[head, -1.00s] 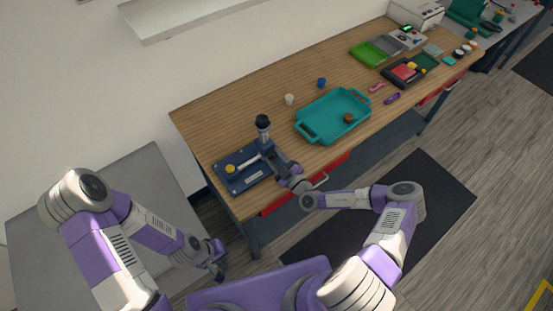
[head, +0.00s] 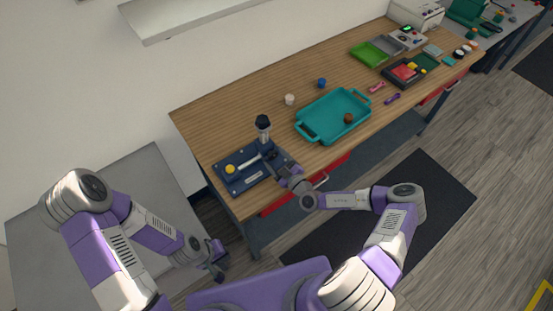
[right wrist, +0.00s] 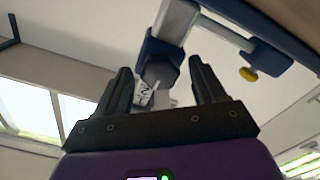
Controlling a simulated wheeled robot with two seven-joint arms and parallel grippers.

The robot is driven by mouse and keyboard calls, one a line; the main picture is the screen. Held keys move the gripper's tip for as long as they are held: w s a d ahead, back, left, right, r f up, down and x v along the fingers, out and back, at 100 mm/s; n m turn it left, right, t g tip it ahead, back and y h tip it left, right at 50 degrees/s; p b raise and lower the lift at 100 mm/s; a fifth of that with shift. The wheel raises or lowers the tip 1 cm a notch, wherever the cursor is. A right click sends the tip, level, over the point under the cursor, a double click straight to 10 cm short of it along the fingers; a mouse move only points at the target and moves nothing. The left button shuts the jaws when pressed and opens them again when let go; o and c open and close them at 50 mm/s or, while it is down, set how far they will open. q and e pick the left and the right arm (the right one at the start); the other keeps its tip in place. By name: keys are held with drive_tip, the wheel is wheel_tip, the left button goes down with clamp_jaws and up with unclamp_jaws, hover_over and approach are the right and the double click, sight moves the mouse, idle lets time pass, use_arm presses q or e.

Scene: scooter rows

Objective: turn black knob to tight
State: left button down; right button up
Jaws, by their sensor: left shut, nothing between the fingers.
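A blue fixture (head: 222,177) lies on the near left end of the wooden table. It bears a grey post topped by a black knob (head: 263,122), a pale bar and a yellow knob (head: 230,169). My right gripper (head: 268,157) is at the fixture, low beside the post. In the right wrist view its two fingers (right wrist: 160,75) are apart. A dark faceted knob (right wrist: 159,71) with a white mark shows between them; whether they touch it I cannot tell. The yellow knob (right wrist: 248,74) shows to the right. My left gripper (head: 218,270) hangs shut and empty, away from the table.
A teal tray (head: 309,128) holding a small brown item stands right of the fixture. A white cup (head: 289,99) and a blue cup (head: 322,83) stand behind. Trays and small items fill the far right. A grey surface (head: 140,170) is at the left.

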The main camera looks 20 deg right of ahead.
drive_tip(key=v, duration=0.7)
drive_tip(key=shift+s+d+b, duration=0.1)
drive_tip(key=shift+s+b, duration=0.2)
drive_tip(key=shift+b, duration=0.05)
